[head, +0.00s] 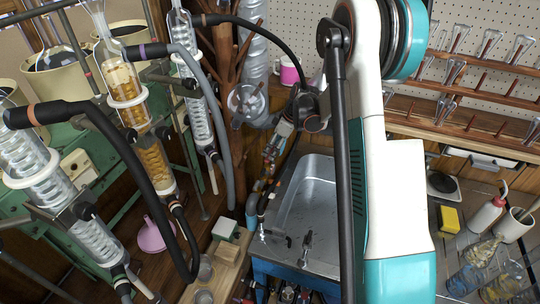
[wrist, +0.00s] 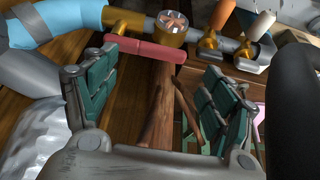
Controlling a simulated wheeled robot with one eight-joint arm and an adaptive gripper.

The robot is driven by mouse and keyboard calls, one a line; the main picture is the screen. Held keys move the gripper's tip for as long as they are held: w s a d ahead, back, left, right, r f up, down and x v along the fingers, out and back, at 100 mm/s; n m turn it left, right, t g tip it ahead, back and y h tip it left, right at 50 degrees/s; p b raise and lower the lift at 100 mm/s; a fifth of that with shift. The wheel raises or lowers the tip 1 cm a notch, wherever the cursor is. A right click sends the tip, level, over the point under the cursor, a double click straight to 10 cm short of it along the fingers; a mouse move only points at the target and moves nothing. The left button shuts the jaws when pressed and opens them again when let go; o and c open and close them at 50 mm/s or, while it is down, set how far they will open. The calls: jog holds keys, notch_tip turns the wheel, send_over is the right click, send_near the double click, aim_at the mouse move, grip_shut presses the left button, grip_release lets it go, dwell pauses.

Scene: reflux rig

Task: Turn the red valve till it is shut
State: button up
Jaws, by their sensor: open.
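The red valve shows in the wrist view as a long red lever handle (wrist: 145,50) beside a brass body (wrist: 173,28) with a round copper-coloured top. The handle runs across the picture, roughly along the line of the pipe. My gripper (wrist: 162,72) is open, with its two green-padded fingers spread wide to the left and right. The handle lies beyond the fingers, towards the top of the view, with its left end near the left fingertip. Nothing is between the fingers. I cannot make out the red handle in the head view; my arm covers part of the rig there.
Smaller brass valves (wrist: 210,42) with orange and white tops sit on the grey pipe to the right. A light blue sleeve (wrist: 55,20) wraps the pipe at left. A brown wooden post (wrist: 160,105) stands between the fingers' sides. A metal sink (head: 310,200) lies beside my arm.

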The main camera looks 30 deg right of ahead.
aim_at(270, 152)
jog(key=shift+b+x, duration=0.45)
jog(key=shift+x, duration=1.75)
